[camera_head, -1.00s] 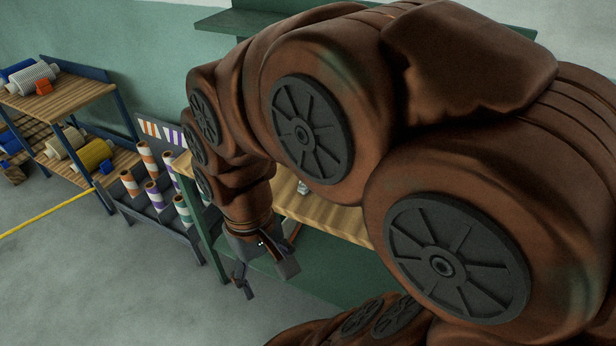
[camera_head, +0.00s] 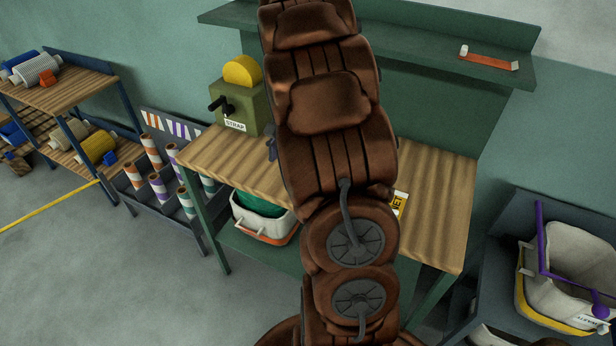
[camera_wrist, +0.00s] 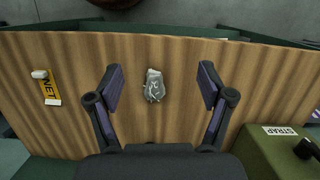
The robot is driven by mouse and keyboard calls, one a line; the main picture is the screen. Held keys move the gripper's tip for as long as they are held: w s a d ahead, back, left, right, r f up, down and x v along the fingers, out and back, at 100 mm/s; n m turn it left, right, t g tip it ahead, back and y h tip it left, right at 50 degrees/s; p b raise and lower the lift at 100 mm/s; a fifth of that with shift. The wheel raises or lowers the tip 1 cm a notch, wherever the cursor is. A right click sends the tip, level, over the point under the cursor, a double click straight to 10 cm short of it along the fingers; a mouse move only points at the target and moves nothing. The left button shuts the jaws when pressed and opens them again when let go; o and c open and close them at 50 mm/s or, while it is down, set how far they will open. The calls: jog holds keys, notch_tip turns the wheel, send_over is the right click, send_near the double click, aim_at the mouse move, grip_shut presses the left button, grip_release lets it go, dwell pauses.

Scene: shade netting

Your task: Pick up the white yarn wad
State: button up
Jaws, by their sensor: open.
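The white yarn wad (camera_wrist: 154,86) is a small grey-white crumpled bundle lying on the wooden tabletop (camera_wrist: 185,60), near the middle of the wrist view. My gripper (camera_wrist: 160,87) is open above the table, with one finger to each side of the wad and apart from it. In the head view my arm hides the wad, and a small part of my gripper (camera_head: 271,143) shows at the arm's left edge.
The green STRAP dispenser (camera_head: 243,104) stands at the table's left end. A yellow NET label (camera_wrist: 50,87) lies on the tabletop. A green shelf (camera_head: 400,40) is behind. A white bin (camera_head: 265,222) sits under the table.

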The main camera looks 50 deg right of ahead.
jog(key=d+f+m, duration=0.1)
jog(key=d, duration=0.2)
jog(key=d+f+m, duration=0.1)
jog(key=d+f, duration=0.1)
jog(key=d, duration=0.2)
jog(key=w+d+f+m, duration=0.1)
jog(key=d, duration=0.2)
jog(key=shift+w+d+f+t+y, duration=0.1)
jog(key=shift+d+f+t+y, duration=0.1)
jog(key=shift+f+t+y, duration=0.15)
jog(key=shift+p+x, duration=1.75)
jog(key=shift+x, duration=2.25)
jog(key=shift+w, duration=0.15)
jog(key=shift+c, duration=0.2)
jog(key=shift+d, duration=0.1)
jog(key=c, duration=0.8)
